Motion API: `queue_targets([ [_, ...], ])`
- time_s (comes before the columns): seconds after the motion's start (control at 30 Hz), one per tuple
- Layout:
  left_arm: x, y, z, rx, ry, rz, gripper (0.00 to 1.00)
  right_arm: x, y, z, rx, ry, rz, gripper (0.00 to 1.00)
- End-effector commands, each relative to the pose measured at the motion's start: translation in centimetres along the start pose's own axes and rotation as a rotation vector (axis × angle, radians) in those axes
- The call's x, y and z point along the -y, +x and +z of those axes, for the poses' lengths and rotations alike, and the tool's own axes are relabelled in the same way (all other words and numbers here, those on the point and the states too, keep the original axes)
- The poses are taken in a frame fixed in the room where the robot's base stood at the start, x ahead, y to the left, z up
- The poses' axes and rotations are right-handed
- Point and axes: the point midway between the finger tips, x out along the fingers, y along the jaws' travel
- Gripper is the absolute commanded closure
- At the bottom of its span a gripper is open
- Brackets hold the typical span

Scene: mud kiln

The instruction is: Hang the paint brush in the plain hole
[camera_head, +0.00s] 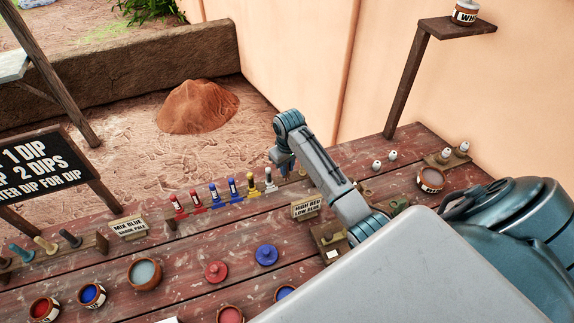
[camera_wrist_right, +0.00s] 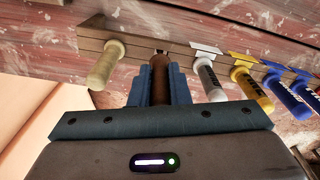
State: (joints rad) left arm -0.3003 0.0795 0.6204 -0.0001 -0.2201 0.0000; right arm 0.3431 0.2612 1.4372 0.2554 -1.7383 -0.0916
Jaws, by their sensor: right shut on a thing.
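My right gripper (camera_head: 284,168) is at the far edge of the table, over the right end of a wooden rack (camera_head: 240,207). In the right wrist view its blue-grey fingers (camera_wrist_right: 163,85) are shut on a plain brown handle (camera_wrist_right: 160,76), which I take to be the paint brush. The handle's far end meets the rack (camera_wrist_right: 125,38); I cannot tell whether it sits in a hole. A tan handle (camera_wrist_right: 106,66) is on one side of it and a grey-white labelled handle (camera_wrist_right: 208,78) on the other. The plain hole is not clearly visible. My left gripper is not in view.
Red, blue, yellow and white handles (camera_head: 234,188) stand along the rack. Another rack (camera_head: 102,243) with several handles is at left. Paint pots (camera_head: 145,272), red and blue lids (camera_head: 266,255) and small signs (camera_head: 306,206) are on the table (camera_head: 190,250).

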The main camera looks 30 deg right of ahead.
Motion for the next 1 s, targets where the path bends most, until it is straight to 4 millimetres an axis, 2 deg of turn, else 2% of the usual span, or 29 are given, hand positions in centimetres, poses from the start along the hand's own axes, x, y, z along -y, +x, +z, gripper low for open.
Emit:
queue_targets([
  [1.0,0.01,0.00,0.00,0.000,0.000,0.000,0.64,0.03,0.89,0.02,0.000,0.000,0.000,1.00],
])
